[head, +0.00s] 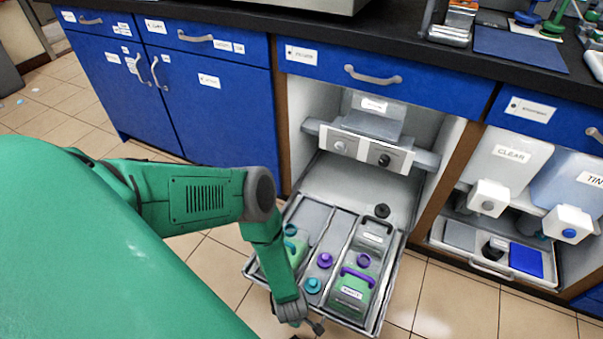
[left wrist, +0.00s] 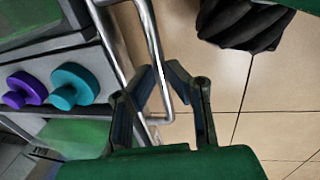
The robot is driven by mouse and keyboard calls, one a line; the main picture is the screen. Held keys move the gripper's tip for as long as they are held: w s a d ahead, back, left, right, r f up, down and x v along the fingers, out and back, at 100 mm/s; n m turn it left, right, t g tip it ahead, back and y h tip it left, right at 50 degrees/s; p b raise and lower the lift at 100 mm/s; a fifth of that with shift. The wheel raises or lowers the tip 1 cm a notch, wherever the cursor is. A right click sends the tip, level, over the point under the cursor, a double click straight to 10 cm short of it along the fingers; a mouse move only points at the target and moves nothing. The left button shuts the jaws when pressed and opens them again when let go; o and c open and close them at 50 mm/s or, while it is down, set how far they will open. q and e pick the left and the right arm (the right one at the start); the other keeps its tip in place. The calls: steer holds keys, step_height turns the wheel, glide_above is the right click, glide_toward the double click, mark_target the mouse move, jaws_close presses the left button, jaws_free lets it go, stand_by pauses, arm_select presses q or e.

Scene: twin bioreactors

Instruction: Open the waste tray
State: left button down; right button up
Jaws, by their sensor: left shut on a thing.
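The waste tray (head: 340,228) is a grey tray pulled out from the open bay under a blue drawer in the head view. It holds green-filled containers (head: 351,291) with purple and teal caps. My left gripper (head: 306,317) is at the tray's front edge, its arm reaching down over the tray's left part. In the left wrist view, my left gripper (left wrist: 162,85) has its fingers closed around the metal handle bar (left wrist: 150,30) on the tray's front. My arm hides part of the tray's front and left containers. My right gripper is not in view.
Blue cabinets (head: 210,90) stand to the left. Above the tray, the bay holds a grey dispenser unit (head: 365,150) with two knobs. To the right, another bay holds a CLEAR container (head: 508,155) above a lower tray (head: 485,262). Tiled floor (head: 440,315) is free in front.

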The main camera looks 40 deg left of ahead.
arm_select(q)
steer(key=shift+s+a, duration=0.2)
steer(key=shift+s, duration=0.25)
steer(key=c, duration=1.7)
jaws_free()
steer(key=shift+o, duration=0.5)
steer(key=shift+d, duration=0.1)
step_height(320, 180, up, 12)
steer(key=s, duration=0.2)
steer(key=shift+d+f, duration=0.2)
steer(key=shift+d, duration=0.05)
